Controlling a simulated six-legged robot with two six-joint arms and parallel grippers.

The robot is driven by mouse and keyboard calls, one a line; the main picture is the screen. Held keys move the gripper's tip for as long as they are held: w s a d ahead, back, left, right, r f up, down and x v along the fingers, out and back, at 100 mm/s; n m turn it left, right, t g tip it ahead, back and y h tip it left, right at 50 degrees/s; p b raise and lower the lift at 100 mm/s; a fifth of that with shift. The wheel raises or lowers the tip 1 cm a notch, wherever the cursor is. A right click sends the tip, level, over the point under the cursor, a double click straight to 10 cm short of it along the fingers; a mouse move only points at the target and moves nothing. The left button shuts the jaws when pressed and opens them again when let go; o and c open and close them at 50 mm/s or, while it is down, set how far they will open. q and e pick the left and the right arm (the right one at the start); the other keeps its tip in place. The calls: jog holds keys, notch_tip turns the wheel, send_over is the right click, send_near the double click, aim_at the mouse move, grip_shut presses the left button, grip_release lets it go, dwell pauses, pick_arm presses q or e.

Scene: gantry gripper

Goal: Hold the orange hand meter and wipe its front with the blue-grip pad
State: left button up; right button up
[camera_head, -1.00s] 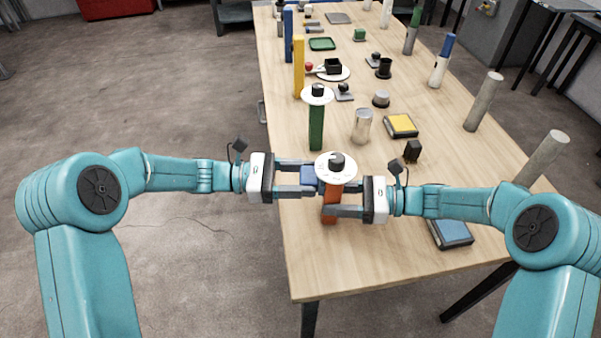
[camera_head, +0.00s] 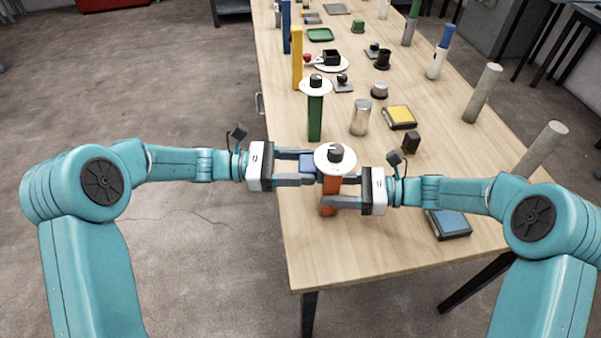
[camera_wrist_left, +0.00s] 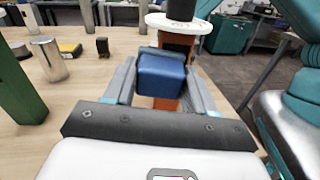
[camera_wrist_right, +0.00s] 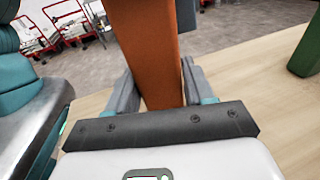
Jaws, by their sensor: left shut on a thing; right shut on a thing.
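The orange hand meter (camera_head: 329,190) stands upright at the near end of the table, with a white round dial and black knob (camera_head: 335,156) on top. My right gripper (camera_head: 330,202) is shut on its orange body, which fills the jaws in the right wrist view (camera_wrist_right: 150,60). My left gripper (camera_head: 310,168) is shut on the blue grip of the pad (camera_wrist_left: 161,75), held at the left side of the meter just below the dial. The pad's wiping face is hidden, so I cannot tell whether it touches the meter.
A green meter (camera_head: 315,118) and a yellow one (camera_head: 297,58) stand behind on the left side of the table. The near table end (camera_head: 365,265) is clear.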

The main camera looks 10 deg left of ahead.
pick_arm(q)
jog(key=shift+w, duration=0.1)
pick_arm(e)
jog(key=shift+f, duration=0.1)
pick_arm(q)
jog(key=s+a, duration=0.1)
jog(key=a, duration=0.8)
dwell(0.3)
dwell(0.3)
jog(key=d, duration=0.7)
jog(key=shift+w+g, duration=0.3)
jog(key=shift+w, duration=0.15)
jog(key=shift+w+d, duration=0.1)
jog(key=shift+d, duration=0.9)
dwell(0.4)
